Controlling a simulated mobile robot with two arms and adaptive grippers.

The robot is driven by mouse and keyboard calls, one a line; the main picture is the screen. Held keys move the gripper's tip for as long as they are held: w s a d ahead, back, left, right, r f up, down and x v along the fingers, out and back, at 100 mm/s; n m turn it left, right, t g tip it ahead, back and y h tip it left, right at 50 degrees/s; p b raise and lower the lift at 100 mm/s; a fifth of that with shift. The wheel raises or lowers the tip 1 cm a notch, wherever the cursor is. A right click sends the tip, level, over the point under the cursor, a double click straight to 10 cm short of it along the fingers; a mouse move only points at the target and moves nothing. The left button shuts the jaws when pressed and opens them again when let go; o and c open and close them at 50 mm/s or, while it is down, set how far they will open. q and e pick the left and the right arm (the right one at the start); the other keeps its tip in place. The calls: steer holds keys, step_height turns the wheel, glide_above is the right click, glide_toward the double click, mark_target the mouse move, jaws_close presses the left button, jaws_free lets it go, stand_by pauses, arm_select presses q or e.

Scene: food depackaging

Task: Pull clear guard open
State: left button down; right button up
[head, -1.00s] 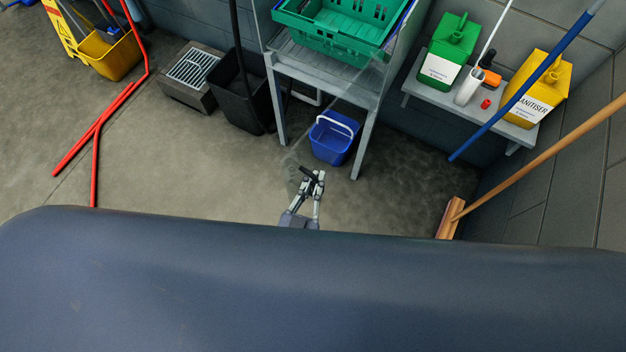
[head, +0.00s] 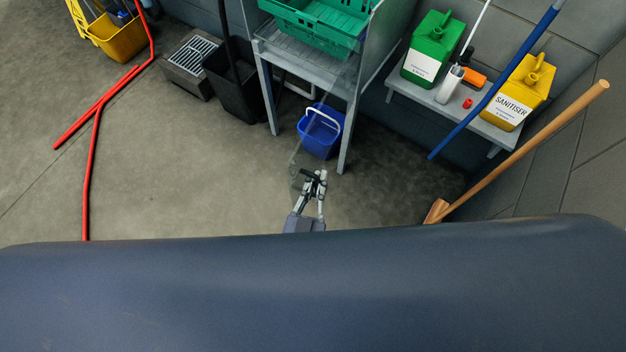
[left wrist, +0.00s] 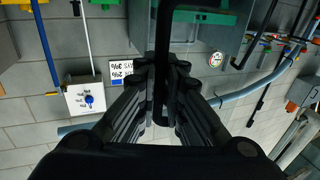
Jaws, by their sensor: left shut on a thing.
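The clear guard (head: 297,176) shows only as a faint see-through panel in the head view, reaching from the grey metal stand toward my gripper. Its outline is hard to make out. A black handle bar (left wrist: 163,60) crosses the left wrist view from top to middle. My left gripper (head: 314,177) is shut on this handle, in front of the blue bucket in the head view. In the left wrist view the gripper (left wrist: 165,68) has its dark fingers closing around the bar. My right gripper is not in view.
The grey stand (head: 350,120) holds a green crate (head: 310,22). A blue bucket (head: 320,132) sits below it. A black bin (head: 228,75) and a red pipe (head: 90,170) are left. A broom (head: 520,153) leans right.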

arm_select(q)
steer(key=shift+s+a+f, duration=0.1)
steer(key=shift+s+f, duration=0.15)
steer(key=shift+f, duration=0.15)
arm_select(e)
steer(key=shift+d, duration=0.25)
arm_select(q)
steer(key=c, duration=2)
jaws_free()
steer(key=shift+o, duration=0.2)
steer(key=shift+s+r, duration=0.1)
steer(key=shift+r, duration=0.15)
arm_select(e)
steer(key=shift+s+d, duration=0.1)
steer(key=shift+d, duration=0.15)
arm_select(q)
steer(key=v, duration=1.2)
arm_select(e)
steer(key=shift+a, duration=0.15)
arm_select(q)
steer(key=shift+a, duration=0.1)
